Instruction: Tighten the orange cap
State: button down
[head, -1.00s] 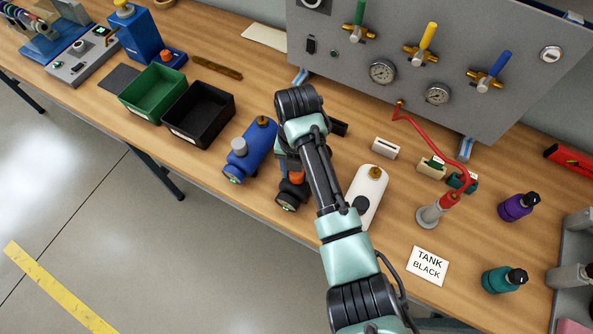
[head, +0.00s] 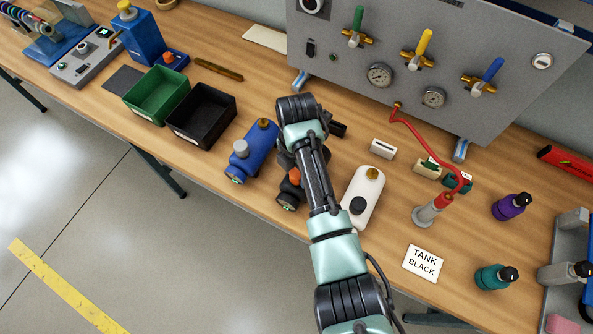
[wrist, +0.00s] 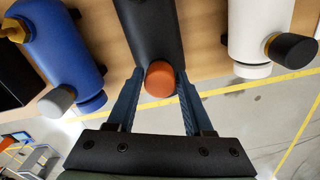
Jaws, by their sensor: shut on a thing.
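The black tank (head: 287,198) lies on the bench near its front edge, partly hidden by my arm in the head view. Its orange cap (head: 295,174) shows beside my forearm. In the wrist view the black tank (wrist: 152,30) runs up from the orange cap (wrist: 160,78). My gripper (wrist: 160,82) has one blue finger on each side of the cap and is shut on it. The exact contact at the fingertips is hard to see. A card reading "TANK BLACK" (head: 423,263) lies on the bench to the right.
A blue tank (head: 252,150) with a grey cap lies left of the black one. A white tank (head: 363,195) with a black cap lies right. Green (head: 157,93) and black (head: 203,115) bins stand further left. A valve panel (head: 440,60) stands behind.

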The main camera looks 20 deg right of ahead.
dwell(0.3)
jog(key=m+p, duration=0.1)
jog(key=m, duration=0.1)
jog(key=shift+r+m, duration=0.1)
jog(key=shift+m, duration=1)
jog(key=shift+c, duration=2.2)
grip_release()
jog(key=n, duration=0.3)
jog(key=shift+p, duration=0.35)
jog(key=shift+n, duration=0.6)
